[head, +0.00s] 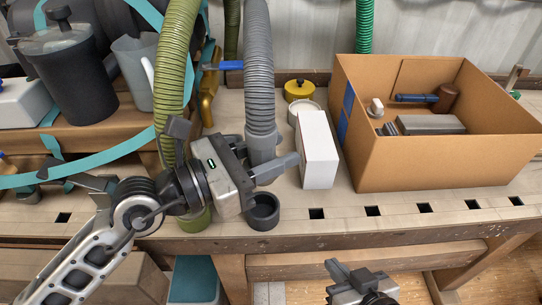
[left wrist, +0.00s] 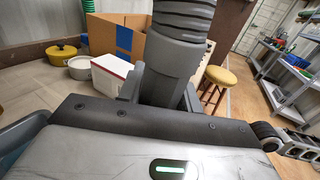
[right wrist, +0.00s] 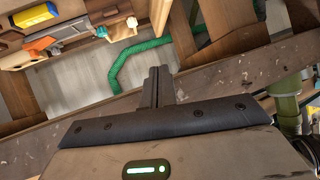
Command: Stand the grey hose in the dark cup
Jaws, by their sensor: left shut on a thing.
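The ribbed grey hose (head: 260,75) hangs down upright from the top of the head view, ending in a smooth grey cuff. My left gripper (head: 268,162) is shut on this cuff; the hose also shows in the left wrist view (left wrist: 175,50). The dark cup (head: 263,213) stands on the bench near its front edge, just below my left gripper in the picture. Its mouth looks empty. The hose's lowest end is partly hidden by the gripper, and I cannot tell its height above the cup. My right gripper (head: 345,274) is shut and empty, low before the bench.
An olive hose (head: 177,60) hangs left of the grey one, above an olive cup (head: 195,220). A white box (head: 318,150) stands close right of my left gripper. Behind are a white pot (head: 297,112) and yellow tin (head: 299,90). A cardboard box (head: 440,162) fills the right.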

